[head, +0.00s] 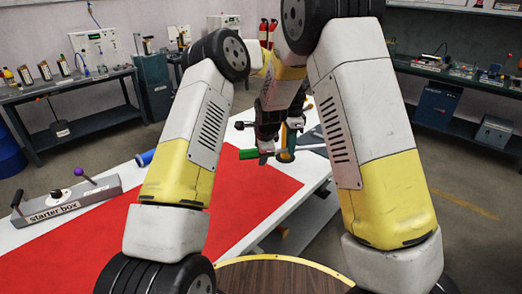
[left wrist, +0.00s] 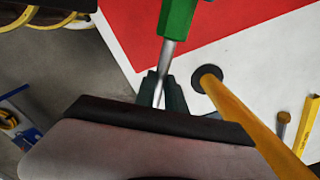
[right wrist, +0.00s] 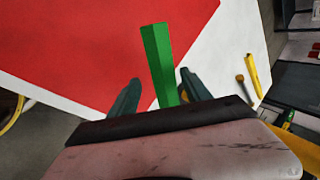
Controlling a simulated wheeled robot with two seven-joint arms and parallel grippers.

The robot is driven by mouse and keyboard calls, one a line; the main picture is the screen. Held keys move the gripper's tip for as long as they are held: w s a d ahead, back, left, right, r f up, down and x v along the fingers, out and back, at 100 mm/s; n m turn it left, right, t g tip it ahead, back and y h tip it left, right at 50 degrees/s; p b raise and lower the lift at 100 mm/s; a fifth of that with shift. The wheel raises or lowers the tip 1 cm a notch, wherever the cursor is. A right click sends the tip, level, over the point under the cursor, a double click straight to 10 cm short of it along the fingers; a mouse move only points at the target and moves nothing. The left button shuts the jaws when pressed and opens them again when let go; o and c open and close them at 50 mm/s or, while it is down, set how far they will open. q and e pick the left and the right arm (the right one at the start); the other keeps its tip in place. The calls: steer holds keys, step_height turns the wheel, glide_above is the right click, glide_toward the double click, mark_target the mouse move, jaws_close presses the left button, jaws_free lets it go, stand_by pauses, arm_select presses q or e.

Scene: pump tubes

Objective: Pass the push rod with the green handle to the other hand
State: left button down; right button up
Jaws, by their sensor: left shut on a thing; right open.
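The push rod has a green handle (head: 249,153) and a grey metal shaft, and it lies roughly level above the table in the head view. In the left wrist view the shaft (left wrist: 165,62) runs down from the green handle (left wrist: 178,16) between the fingers of my left gripper (left wrist: 160,92), which is shut on it. In the head view my left gripper (head: 267,148) is beside the handle. My right gripper (right wrist: 158,92) is open, with the green handle (right wrist: 158,55) between its fingers in the right wrist view. Whether the fingers touch it is unclear. The handle's near end is hidden.
A yellow post (left wrist: 235,105) with a dark round base stands close beside the rod. The white table has a red mat (head: 90,240). The starter box (head: 66,200) and a blue cylinder (head: 146,158) are at the left. A yellow bar (right wrist: 257,78) lies near the table's edge.

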jaws_close()
arm_select(q)
steer(key=c, duration=1.3)
jaws_free()
